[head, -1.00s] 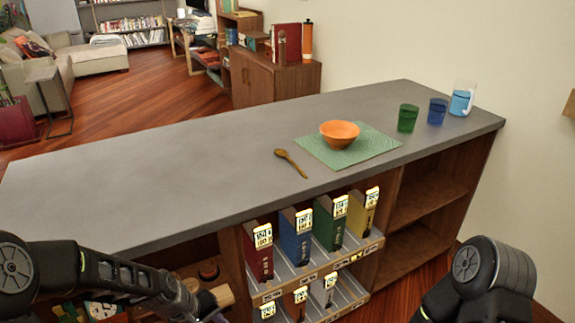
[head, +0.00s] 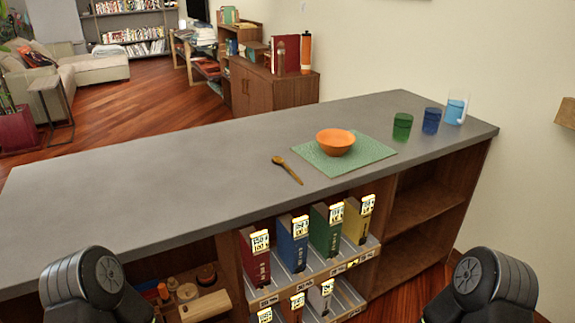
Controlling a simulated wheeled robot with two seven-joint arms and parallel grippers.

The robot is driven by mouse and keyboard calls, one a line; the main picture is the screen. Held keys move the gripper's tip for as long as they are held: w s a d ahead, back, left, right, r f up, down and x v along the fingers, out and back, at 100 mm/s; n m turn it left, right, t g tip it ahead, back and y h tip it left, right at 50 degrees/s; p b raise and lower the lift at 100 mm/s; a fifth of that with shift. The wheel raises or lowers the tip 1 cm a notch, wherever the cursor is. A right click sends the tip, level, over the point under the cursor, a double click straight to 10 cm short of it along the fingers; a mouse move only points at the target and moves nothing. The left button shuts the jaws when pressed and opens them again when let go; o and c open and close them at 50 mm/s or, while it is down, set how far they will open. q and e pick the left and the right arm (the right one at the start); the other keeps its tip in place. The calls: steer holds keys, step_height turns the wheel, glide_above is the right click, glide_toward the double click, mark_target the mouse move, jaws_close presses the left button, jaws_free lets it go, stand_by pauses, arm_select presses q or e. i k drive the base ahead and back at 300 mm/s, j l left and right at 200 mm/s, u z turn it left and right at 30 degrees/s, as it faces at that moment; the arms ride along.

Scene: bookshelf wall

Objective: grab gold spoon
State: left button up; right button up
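The gold spoon (head: 287,169) lies on the grey counter top (head: 150,196), just left of a green placemat (head: 372,151). Its bowl end points to the back left and its handle to the front right. Nothing touches it. An orange bowl (head: 336,142) stands on the placemat. Parts of my two arms show at the bottom left and bottom right. Neither of my grippers is in view.
A green glass (head: 402,127), a blue glass (head: 431,121) and a clear pitcher with blue liquid (head: 455,108) stand at the right end. Binders (head: 293,243) fill a rack below the front edge. The counter's left part is clear.

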mark_target(279, 161)
steer(key=i+l, duration=0.4)
steer(key=l, duration=0.15)
steer(key=i+l, duration=0.4)
steer(key=l, duration=0.15)
steer(key=u, duration=1.6)
